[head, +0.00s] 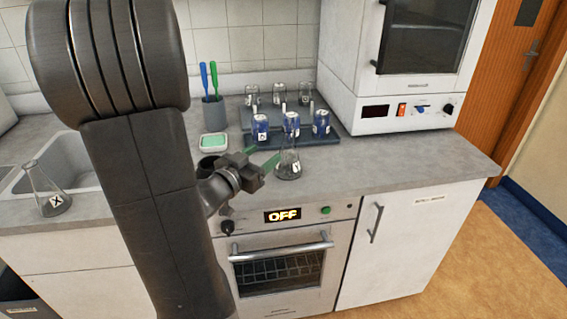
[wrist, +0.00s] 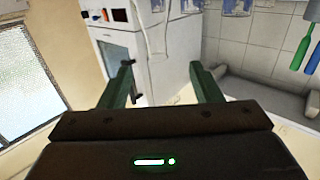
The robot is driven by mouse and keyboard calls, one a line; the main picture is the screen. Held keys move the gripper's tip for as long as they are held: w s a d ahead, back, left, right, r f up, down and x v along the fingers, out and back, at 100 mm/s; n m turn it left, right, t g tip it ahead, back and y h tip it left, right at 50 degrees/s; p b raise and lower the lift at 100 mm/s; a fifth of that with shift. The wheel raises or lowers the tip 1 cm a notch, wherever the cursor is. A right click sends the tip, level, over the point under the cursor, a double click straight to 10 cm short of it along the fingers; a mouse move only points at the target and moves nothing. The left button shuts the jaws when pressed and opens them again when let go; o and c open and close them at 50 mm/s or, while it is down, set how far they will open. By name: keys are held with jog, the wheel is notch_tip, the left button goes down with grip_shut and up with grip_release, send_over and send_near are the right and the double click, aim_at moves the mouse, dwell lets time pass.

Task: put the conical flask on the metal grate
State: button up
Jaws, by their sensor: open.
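A clear conical flask (head: 288,167) stands upright on the counter in front of the blue-labelled bottles in the head view. My gripper (head: 268,158) is just left of it, its green fingers pointing toward it. In the wrist view my gripper (wrist: 162,72) is open, with a faint clear outline beyond the fingers that may be the flask. I cannot tell if they touch it. A second conical flask (head: 52,202), with an X label, stands at the left by the sink. A dark metal grate (head: 278,271) shows behind the oven door's window; the door is shut.
Blue-labelled bottles (head: 291,123) stand on a tray behind the flask, with glassware further back. A cup with brushes (head: 214,114) and a green-topped dish (head: 213,142) are to the left. A white cabinet (head: 400,103) stands at the right. The counter right of the flask is clear.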

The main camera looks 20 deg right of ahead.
send_near(292, 130)
jog(key=w+d, duration=0.1)
jog(key=w+d+f, duration=0.1)
jog(key=w+d, duration=0.1)
jog(key=d, duration=0.1)
jog(key=shift+f+p, duration=0.3)
jog(key=shift+r+p+x, duration=0.2)
jog(key=shift+p+x, duration=0.05)
jog(key=shift+x, duration=1.1)
jog(key=shift+r+p+x, duration=0.15)
jog(key=shift+p+x, duration=0.1)
jog(key=shift+x, duration=1.1)
jog(key=shift+s, duration=0.1)
grip_shut()
